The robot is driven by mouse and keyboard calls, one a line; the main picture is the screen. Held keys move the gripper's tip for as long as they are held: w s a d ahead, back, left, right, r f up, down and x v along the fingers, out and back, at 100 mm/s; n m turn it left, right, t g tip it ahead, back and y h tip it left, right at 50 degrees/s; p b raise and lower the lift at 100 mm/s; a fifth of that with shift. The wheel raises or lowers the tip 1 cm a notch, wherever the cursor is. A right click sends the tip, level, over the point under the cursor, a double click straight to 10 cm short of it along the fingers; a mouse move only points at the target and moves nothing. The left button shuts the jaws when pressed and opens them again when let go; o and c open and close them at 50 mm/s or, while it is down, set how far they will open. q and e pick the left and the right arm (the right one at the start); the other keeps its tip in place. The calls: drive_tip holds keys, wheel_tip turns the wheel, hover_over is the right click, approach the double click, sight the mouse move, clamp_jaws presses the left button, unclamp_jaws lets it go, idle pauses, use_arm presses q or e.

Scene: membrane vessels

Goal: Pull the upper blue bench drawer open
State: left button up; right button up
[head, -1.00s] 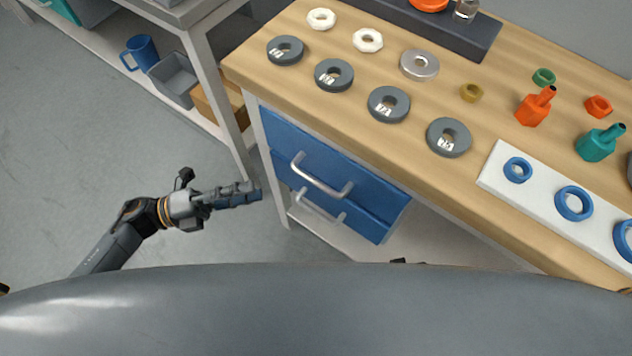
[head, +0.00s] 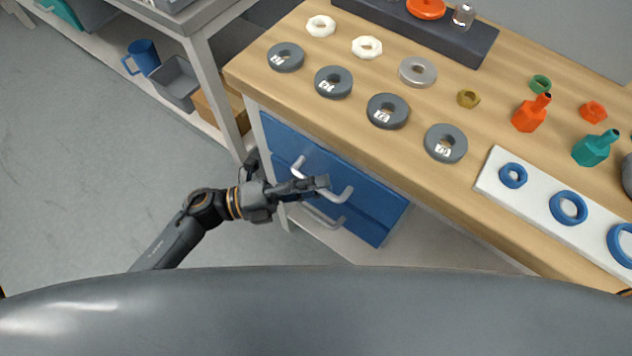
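The bench has two blue drawers under its wooden top, and both look shut. The upper blue drawer (head: 281,140) has a silver bar handle (head: 347,194). The lower drawer's handle (head: 334,223) shows below it. My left gripper (head: 318,184) reaches in from the left and covers the middle of the upper handle in the head view. Its fingers look close together, but I cannot tell whether they are open or shut, or whether they touch the handle. My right gripper is not in view.
The wooden bench top (head: 470,190) holds several grey rings, white nuts, coloured bottles and a white board (head: 540,205) with blue rings. A shelf with a blue mug (head: 142,57) and a grey bin (head: 175,82) stands at left. The floor (head: 80,180) at left is clear.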

use_arm(q)
drive_tip(key=shift+d, duration=0.1)
clamp_jaws()
idle(0.3)
